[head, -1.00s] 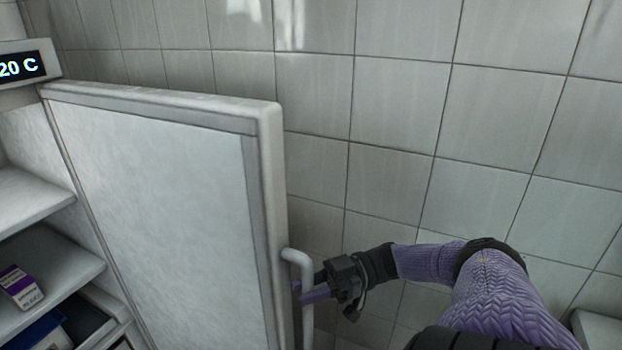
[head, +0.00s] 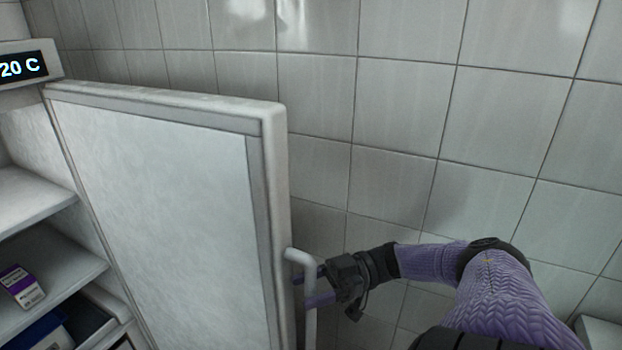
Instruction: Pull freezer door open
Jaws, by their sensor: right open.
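The freezer door (head: 180,200) stands wide open, its pale inner panel facing me, hinged at the left beside the freezer's shelves. Its grey bar handle (head: 309,300) is on the door's free right edge. My right gripper (head: 312,287) is at the handle with its purple fingers apart, one above the other; they reach partly behind the bar. I cannot tell whether the fingers touch the bar. My left gripper is not in view.
At the left, the open freezer has white shelves (head: 35,210) with a white and purple box (head: 21,287) and a blue item (head: 40,332). A display (head: 22,67) reads "20 C". A tiled wall (head: 400,110) stands behind the door and my right arm.

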